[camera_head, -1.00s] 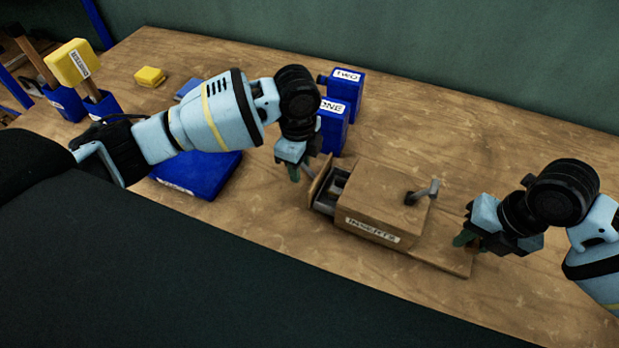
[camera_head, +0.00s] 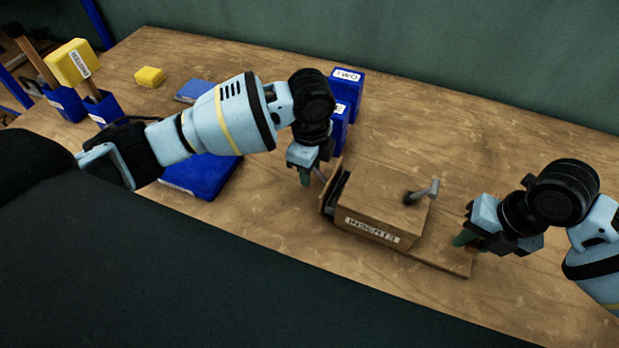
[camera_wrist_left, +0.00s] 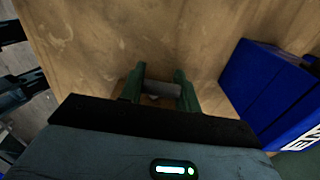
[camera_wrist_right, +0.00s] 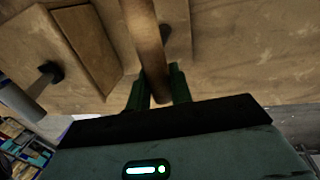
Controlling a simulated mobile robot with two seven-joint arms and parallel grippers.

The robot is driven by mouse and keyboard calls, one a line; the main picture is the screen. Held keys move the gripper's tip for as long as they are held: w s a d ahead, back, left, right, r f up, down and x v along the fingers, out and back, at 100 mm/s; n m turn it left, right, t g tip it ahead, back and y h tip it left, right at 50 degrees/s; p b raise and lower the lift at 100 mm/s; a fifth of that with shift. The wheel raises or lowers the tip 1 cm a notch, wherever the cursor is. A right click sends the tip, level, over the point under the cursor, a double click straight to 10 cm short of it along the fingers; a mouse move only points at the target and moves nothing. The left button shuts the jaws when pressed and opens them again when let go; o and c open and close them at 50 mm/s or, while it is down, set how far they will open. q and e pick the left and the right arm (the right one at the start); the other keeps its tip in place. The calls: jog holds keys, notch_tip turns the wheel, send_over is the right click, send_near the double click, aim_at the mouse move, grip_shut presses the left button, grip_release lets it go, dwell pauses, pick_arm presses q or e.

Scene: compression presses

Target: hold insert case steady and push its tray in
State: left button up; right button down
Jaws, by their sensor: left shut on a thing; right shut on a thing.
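The insert case (camera_head: 385,200) is a brown wooden box labelled INSERTS on a flat base, with a grey lever on top. Its tray front (camera_head: 327,192) stands at the case's left end with a narrow dark gap behind it. My left gripper (camera_head: 307,178) is at the tray front; the left wrist view shows its fingers around a small greyish piece (camera_wrist_left: 160,90). My right gripper (camera_head: 463,240) is at the case's right end, shut on a wooden bar (camera_wrist_right: 148,45) seen in the right wrist view. How the bar joins the case is unclear.
Blue boxes (camera_head: 344,90) labelled with numbers stand behind my left gripper. A flat blue box (camera_head: 205,178) lies under my left arm. A yellow block (camera_head: 150,76) and a yellow-headed mallet (camera_head: 73,62) are at the left. The wooden table is clear behind and in front of the case.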

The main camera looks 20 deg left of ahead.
pick_arm(q)
jog(key=shift+s+d, duration=0.1)
jog(key=shift+d, duration=1.2)
jog(key=o, duration=1.2)
jog(key=shift+c, duration=0.2)
jog(key=shift+r, duration=0.1)
notch_tip(320, 180, up, 12)
pick_arm(e)
jog(key=c, duration=1.2)
grip_release()
jog(key=shift+o, duration=0.2)
